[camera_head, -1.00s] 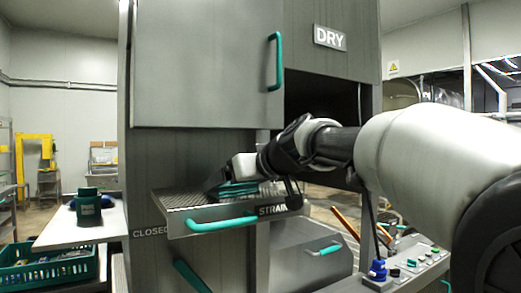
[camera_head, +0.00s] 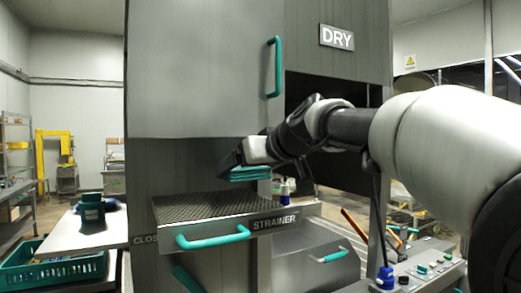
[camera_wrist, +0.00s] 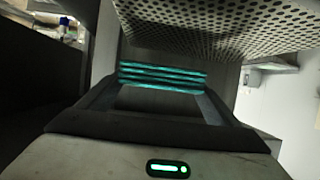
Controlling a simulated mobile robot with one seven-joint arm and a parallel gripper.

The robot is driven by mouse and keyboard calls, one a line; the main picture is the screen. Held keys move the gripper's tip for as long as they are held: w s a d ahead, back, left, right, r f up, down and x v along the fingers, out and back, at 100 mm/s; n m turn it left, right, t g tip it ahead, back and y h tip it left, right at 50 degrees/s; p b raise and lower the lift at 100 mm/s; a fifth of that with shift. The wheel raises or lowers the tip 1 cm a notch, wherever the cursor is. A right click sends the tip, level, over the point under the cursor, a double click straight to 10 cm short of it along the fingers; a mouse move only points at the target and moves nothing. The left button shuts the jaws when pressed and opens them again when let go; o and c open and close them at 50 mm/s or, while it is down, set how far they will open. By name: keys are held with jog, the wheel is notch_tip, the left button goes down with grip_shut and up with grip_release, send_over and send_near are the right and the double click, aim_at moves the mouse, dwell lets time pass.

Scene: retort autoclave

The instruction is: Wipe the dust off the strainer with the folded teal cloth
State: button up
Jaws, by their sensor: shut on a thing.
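The strainer (camera_head: 190,208) is a pulled-out drawer with a perforated metal tray, a teal handle and a STRAINER label on its front. Its holed surface looks bare in the head view; I cannot make out dust on it. The perforated sheet also shows at the top of the wrist view (camera_wrist: 220,28). My gripper (camera_head: 236,168) is shut on the folded teal cloth (camera_head: 250,174). It holds the cloth above the right rear part of the strainer, apart from it. In the wrist view the cloth's stacked folds (camera_wrist: 163,76) show between the fingers.
A grey cabinet door (camera_head: 200,70) with a teal handle stands above the strainer. A control panel (camera_head: 425,262) with buttons is at lower right. A side table (camera_head: 85,236) with a green container (camera_head: 91,208) and a teal crate (camera_head: 55,272) are at left.

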jog(key=shift+r+p, duration=0.7)
jog(key=shift+r, duration=0.5)
